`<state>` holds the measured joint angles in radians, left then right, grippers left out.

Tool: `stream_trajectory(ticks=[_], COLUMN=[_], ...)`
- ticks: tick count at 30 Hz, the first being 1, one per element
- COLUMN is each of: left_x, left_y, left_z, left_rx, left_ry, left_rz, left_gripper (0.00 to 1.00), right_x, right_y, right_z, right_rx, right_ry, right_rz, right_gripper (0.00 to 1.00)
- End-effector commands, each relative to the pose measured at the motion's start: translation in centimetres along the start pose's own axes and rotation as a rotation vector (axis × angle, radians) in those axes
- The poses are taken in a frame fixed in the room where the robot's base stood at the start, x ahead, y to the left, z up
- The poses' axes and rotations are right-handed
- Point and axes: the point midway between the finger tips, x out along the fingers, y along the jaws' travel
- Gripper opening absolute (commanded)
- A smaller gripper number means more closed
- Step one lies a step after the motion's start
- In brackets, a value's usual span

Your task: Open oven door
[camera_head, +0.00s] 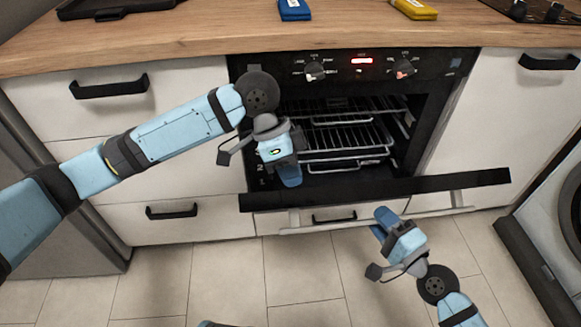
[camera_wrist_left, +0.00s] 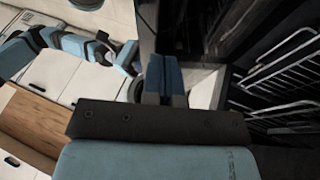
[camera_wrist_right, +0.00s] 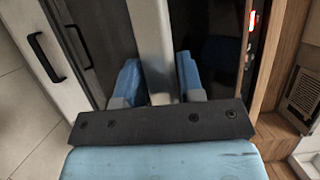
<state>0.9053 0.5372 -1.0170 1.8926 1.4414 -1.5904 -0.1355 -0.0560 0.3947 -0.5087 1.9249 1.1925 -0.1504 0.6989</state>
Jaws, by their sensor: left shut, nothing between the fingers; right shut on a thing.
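The oven (camera_head: 350,120) is built in under the counter. Its door (camera_head: 400,190) is tilted down, wide open, so the door's black edge shows and the racks inside are visible. The light metal handle (camera_head: 300,222) runs along the door's outer side. My right gripper (camera_head: 383,222) is shut on the handle; in the right wrist view the handle bar (camera_wrist_right: 148,40) passes between its blue fingers (camera_wrist_right: 157,82). My left gripper (camera_head: 290,177) is shut and empty, in front of the opening's left part, above the door. Its closed fingers show in the left wrist view (camera_wrist_left: 165,78).
Wire racks (camera_head: 345,138) fill the cavity. White drawers (camera_head: 140,100) with black handles stand at left, and a washing machine (camera_head: 570,215) stands at right. The counter (camera_head: 210,35) holds a blue item (camera_head: 294,9), a yellow item (camera_head: 413,8) and a hob. Tiled floor in front is free.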

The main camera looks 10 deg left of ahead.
Motion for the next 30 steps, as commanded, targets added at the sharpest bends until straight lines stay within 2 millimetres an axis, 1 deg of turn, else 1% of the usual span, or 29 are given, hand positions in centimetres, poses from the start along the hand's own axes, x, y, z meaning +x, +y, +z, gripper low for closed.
stream_trajectory(ticks=[1, 5, 8, 11, 18, 19, 20, 21, 26, 29, 30], left_x=[0.1, 0.5, 1.5, 2.4, 2.7, 2.7, 2.7, 2.7, 2.7, 2.7, 2.7], left_y=[0.0, 0.3, 1.2, 2.1, 2.2, 2.2, 2.2, 2.2, 2.1, 2.1, 2.1], left_z=[0.0, 0.1, 0.4, 0.6, 0.6, 0.6, 0.6, 0.6, 0.6, 0.6, 0.6], left_rx=[0.0, 0.001, 0.001, 0.002, 0.001, 0.001, 0.0, 0.0, 0.0, -0.001, -0.001], left_ry=[0.0, -0.001, -0.002, -0.003, -0.005, -0.006, -0.006, -0.006, -0.006, -0.006, -0.006], left_rz=[0.0, 0.001, 0.002, 0.006, 0.009, 0.01, 0.01, 0.01, 0.01, 0.01, 0.009], left_gripper=[0.0, 0.0, 0.0, 0.0, 0.0, 0.0, 0.0, 0.0, 0.0, 0.0, 0.0], right_x=[-0.1, -0.1, 0.0, 0.0, 0.2, 0.2, 0.2, 0.2, 0.1, -0.5, -1.0], right_y=[0.7, 0.7, 0.7, 0.5, -0.3, -0.4, -0.5, -0.5, -0.6, -0.6, -0.5], right_z=[0.0, 0.0, 0.0, -0.1, -0.2, -0.2, -0.3, -0.3, -0.3, -0.4, -0.4], right_rx=[-0.002, -0.002, -0.003, -0.003, -0.007, -0.007, -0.007, -0.007, -0.006, -0.007, -0.007], right_ry=[-0.001, -0.001, -0.001, 0.0, 0.004, 0.005, 0.005, 0.005, 0.008, 0.008, 0.007], right_rz=[0.011, 0.011, 0.011, 0.008, -0.008, -0.01, -0.011, -0.012, -0.015, -0.013, -0.011], right_gripper=[0.0, 0.0, 0.0, 0.0, 0.0, 0.39, 0.46, 0.55, 0.56, 0.57, 0.58])
